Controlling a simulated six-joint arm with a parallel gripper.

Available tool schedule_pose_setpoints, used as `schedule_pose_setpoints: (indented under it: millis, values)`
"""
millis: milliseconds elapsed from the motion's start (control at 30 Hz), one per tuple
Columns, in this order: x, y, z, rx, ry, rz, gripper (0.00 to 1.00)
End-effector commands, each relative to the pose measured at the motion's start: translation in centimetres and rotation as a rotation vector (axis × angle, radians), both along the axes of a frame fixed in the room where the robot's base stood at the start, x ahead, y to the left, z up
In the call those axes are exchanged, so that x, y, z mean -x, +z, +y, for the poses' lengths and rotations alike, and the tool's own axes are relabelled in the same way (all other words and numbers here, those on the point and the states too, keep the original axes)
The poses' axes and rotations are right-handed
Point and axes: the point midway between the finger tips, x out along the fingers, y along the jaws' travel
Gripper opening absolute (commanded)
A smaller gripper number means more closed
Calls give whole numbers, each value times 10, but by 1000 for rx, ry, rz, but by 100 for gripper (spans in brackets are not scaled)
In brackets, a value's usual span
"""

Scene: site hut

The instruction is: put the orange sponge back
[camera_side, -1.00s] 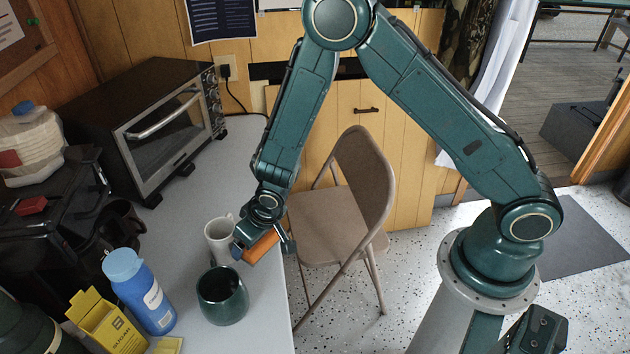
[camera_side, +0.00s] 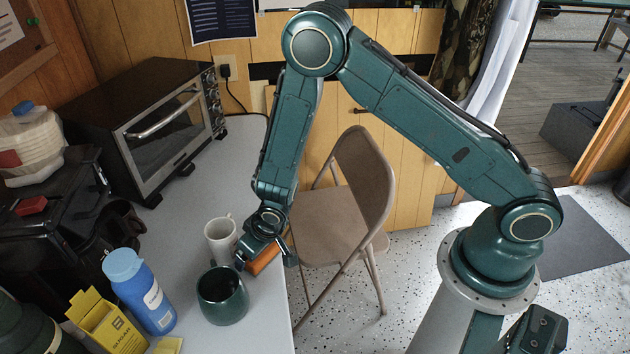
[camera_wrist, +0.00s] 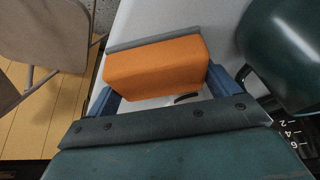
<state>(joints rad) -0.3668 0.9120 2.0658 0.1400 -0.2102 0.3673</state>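The orange sponge (camera_side: 264,260) is held between the fingers of my gripper (camera_side: 265,257), over the right edge of the grey counter. In the wrist view the sponge (camera_wrist: 155,66) shows as an orange block with a grey strip along its far side. The blue fingers of my gripper (camera_wrist: 163,87) flank its two ends. I cannot tell the exact gap between the sponge and the counter top. The dark green pot (camera_side: 222,300) stands just left of and nearer than the sponge; it shows at the right of the wrist view (camera_wrist: 285,50).
A white mug (camera_side: 219,241) stands close behind the gripper's left side. A blue bottle (camera_side: 140,290) and a yellow box (camera_side: 105,325) stand at the left front. A toaster oven (camera_side: 150,125) fills the back. A folding chair (camera_side: 345,205) stands right of the counter (camera_side: 195,210).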

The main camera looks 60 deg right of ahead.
Motion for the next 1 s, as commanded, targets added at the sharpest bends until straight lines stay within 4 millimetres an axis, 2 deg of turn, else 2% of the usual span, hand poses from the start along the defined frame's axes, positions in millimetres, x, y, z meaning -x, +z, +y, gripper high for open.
schedule_pose_setpoints:
  millis: [67,367,567,1000]
  values:
    - [0,0,0,0,0,0,100]
    - [0,1,0,0,0,-1,100]
    - [1,9,0,-1,0,-3,100]
    - [20,52,1,-2,1,-3,100]
